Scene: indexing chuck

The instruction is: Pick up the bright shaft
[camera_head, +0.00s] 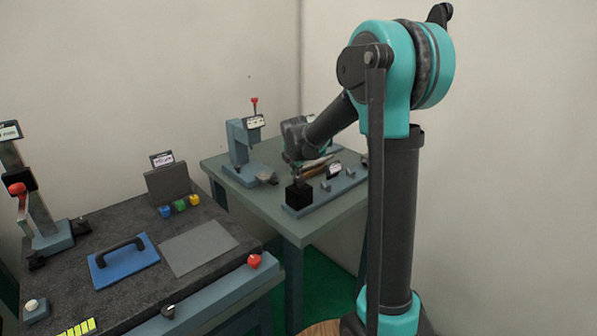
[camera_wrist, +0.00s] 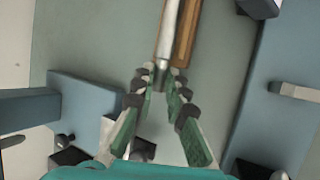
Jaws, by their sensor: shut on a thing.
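The bright shaft (camera_wrist: 170,32) is a pale metal rod in the wrist view, running up from between my fingertips to the top edge. In the head view my gripper (camera_head: 297,172) is low over the back table, and the shaft is too small there to tell apart clearly. I cannot tell whether the shaft touches the surface below.
A brown wooden piece (camera_wrist: 186,35) lies right beside the shaft. The back table (camera_head: 292,228) also bears a blue-grey press (camera_head: 240,140) at left, a black block (camera_head: 299,195) and a blue rail (camera_head: 335,190) with small fixtures. The dark bench (camera_head: 125,220) stands in front at left.

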